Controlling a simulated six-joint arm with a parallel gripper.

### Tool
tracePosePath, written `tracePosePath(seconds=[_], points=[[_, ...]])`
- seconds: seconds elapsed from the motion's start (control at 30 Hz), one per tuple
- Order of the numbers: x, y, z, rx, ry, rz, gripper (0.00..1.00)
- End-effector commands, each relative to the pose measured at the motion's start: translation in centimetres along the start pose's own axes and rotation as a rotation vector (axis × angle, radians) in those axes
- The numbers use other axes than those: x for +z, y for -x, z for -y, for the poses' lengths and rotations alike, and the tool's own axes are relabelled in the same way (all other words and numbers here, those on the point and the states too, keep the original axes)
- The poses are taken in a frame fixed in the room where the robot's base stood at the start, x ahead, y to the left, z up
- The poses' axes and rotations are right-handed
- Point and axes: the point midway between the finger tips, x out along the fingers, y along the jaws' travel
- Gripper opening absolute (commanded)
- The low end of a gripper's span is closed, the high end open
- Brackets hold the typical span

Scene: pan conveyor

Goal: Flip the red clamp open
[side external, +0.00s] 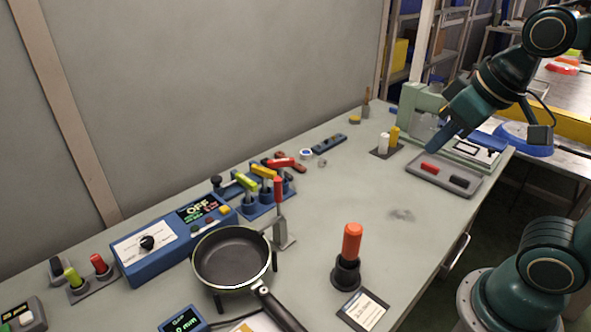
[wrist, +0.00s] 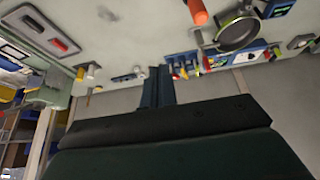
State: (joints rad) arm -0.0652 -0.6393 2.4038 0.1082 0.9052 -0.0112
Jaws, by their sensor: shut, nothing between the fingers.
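The red clamp (side external: 278,192) stands beside the pan in the side external view, its red handle upright above a grey metal base. The pan (side external: 232,258) is black and rests on a stand, its handle pointing toward the lower right; it also shows in the wrist view (wrist: 238,36). My gripper (side external: 433,147) is far from the clamp, above the grey tray at the back right. In the wrist view its fingers (wrist: 158,72) are together and hold nothing. I cannot make out the clamp clearly in the wrist view.
An orange-red handle on a black base (side external: 350,258) stands right of the pan. A blue control box (side external: 165,245) and several coloured-handled tools lie behind it. A grey tray (side external: 415,181) holds red and black pieces. The table's middle right is clear.

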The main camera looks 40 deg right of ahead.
Motion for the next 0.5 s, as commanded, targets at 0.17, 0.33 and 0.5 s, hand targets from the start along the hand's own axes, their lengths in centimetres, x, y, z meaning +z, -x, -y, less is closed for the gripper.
tracePosePath(seconds=[0.17, 0.33, 0.5], points=[[-3.2, -0.2, 0.0, 0.034, -0.010, 0.019, 0.00], [-6.2, -0.6, 0.2, 0.071, -0.023, 0.036, 0.00], [-9.0, -1.3, 0.9, 0.109, -0.033, 0.051, 0.00]])
